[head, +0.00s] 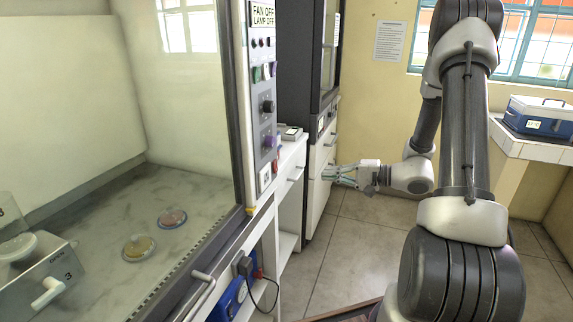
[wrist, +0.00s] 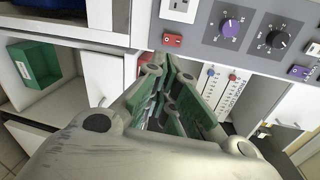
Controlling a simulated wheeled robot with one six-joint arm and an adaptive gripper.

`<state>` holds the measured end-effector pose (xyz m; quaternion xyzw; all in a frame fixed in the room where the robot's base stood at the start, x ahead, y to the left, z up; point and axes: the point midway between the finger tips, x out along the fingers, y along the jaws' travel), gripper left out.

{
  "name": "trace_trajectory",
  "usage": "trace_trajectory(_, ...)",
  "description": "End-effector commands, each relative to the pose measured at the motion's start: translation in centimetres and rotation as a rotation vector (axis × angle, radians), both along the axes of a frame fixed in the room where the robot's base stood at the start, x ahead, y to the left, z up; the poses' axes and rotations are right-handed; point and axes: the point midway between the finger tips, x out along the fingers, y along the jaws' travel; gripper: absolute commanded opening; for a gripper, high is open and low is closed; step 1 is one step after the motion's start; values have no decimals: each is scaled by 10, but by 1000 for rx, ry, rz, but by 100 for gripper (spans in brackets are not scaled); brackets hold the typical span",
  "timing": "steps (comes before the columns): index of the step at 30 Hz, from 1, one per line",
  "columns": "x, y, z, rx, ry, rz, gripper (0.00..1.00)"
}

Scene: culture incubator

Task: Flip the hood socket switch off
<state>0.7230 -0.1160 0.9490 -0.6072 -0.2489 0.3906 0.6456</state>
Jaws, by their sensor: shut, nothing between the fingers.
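The hood's grey control panel (head: 263,95) stands at the right edge of the glass-fronted hood in the head view. It carries a white socket (head: 264,178) near its lower end. In the wrist view the white socket (wrist: 180,9) is at the top, with a red switch (wrist: 172,40) just below it. Whether the switch is on or off is too small to tell. My gripper (head: 326,172) is shut and empty, pointing left toward the panel side. In the wrist view its fingertips (wrist: 166,62) appear just below the red switch; I see no clear contact.
Purple and black dials (wrist: 230,27) and a purple switch (wrist: 299,72) sit right of the socket. Open floor (head: 350,250) lies below my gripper.

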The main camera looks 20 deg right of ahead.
Motion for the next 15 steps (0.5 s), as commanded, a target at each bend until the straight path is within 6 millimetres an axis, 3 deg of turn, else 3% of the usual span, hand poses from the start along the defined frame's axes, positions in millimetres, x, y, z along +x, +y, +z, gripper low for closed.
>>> trace_trajectory(6, 4, 1, 8, -48, -124, 3, 0)
trace_trajectory(15, 4, 1, 8, -56, -133, 6, 0)
